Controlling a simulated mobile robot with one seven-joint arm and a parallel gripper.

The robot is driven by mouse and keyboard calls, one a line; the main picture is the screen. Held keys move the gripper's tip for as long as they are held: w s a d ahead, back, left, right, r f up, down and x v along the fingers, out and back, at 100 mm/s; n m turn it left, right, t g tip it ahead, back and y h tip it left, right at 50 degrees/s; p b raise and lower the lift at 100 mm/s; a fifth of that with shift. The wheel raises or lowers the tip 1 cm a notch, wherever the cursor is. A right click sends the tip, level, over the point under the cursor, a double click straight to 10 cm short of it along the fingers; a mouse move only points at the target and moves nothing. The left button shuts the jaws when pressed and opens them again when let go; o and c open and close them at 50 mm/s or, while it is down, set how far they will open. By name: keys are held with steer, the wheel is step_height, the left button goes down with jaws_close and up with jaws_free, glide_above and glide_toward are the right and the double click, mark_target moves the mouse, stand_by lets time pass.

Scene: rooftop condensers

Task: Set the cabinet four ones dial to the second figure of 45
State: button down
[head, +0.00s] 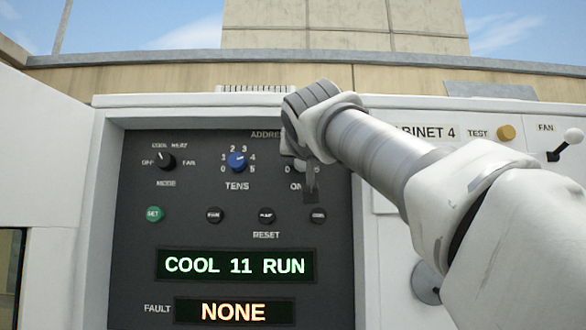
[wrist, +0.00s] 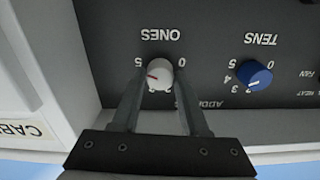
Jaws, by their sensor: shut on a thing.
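The ones dial (wrist: 160,75) is a white knob with a red mark, seen upside down in the wrist view. The mark points left, just below the printed 5; the figure beside it is hidden by a finger. My gripper (wrist: 159,80) has one finger on each side of the knob and is shut on it. In the head view my gripper (head: 310,182) covers the dial and most of its scale. The green display (head: 235,265) reads COOL 11 RUN. The label at right, partly hidden by my arm, ends in "BINET 4" (head: 428,132).
The mode dial (head: 165,160) is farther left. Several buttons, including a green one (head: 155,214), sit below. The fault display (head: 234,312) reads NONE. The recessed panel has raised white edges.

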steer(key=shift+m, duration=0.3)
steer(key=shift+c, duration=2.1)
jaws_free()
steer(key=s+b, duration=0.4)
steer(key=s, duration=1.3)
steer(key=shift+s, duration=0.2)
